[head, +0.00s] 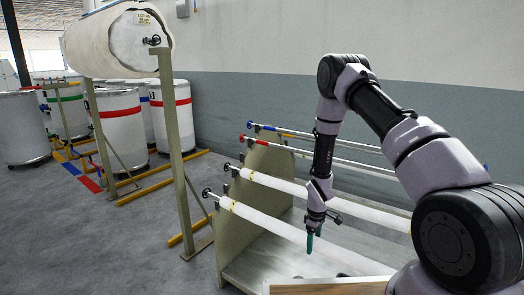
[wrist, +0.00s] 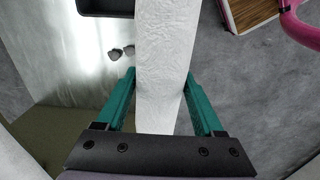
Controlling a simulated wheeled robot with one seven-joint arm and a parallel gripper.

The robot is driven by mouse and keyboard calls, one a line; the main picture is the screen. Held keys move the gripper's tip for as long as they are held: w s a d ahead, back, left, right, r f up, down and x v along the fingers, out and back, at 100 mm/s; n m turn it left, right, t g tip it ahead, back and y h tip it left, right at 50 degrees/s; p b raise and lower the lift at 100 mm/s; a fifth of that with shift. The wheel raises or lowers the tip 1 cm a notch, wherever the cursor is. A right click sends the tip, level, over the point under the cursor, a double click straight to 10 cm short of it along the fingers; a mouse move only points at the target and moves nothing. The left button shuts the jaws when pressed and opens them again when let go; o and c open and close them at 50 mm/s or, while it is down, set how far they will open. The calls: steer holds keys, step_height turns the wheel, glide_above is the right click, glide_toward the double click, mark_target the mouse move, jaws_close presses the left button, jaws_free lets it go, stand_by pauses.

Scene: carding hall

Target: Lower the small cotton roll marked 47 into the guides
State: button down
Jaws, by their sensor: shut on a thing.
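My gripper (head: 311,243) reaches down with its teal fingers at the front white cotton roll (head: 265,222). In the wrist view my gripper (wrist: 160,78) is shut on this roll (wrist: 163,45), with one finger along each side. The roll lies lengthwise across the slanted rack, its left end by the beige side panel (head: 262,160). No number 47 can be read on it. I cannot tell whether its end sits in a guide or just above one. A second white roll (head: 280,184) lies behind it, apart from my gripper.
Bare metal rods (head: 320,155) with coloured ends lie higher on the rack. A large cotton roll (head: 115,42) hangs on a tall stand (head: 172,140) at left. White drums (head: 120,115) stand behind. A wooden-edged surface (head: 325,287) is at the bottom. Small dark pieces (wrist: 120,53) lie below.

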steer(key=w+d+r+m, duration=0.2)
steer(key=w+r, duration=0.2)
steer(key=r, duration=0.6)
steer(key=w+d+r+m, duration=0.2)
steer(key=w+d+r, duration=0.15)
steer(key=r, duration=0.55)
steer(key=d+r+m, duration=0.1)
steer(key=r, duration=0.8)
steer(key=d+r+m, duration=0.2)
steer(key=r, duration=0.8)
steer(key=shift+w+d+r, duration=0.25)
steer(key=shift+w+d, duration=0.05)
steer(key=shift+w, duration=0.1)
steer(key=s+a+f+n, duration=0.2)
steer(key=a+f, duration=0.1)
steer(key=f, duration=0.9)
steer(key=s+a+f+n, duration=0.2)
steer(key=s+a+f, duration=0.1)
steer(key=f, duration=1)
steer(key=s+a+f+n, duration=0.2)
steer(key=a+f, duration=0.1)
steer(key=f, duration=0.9)
steer(key=shift+s+f+n, duration=0.3)
steer(key=shift+s+n, duration=0.05)
steer(key=shift+n, duration=0.05)
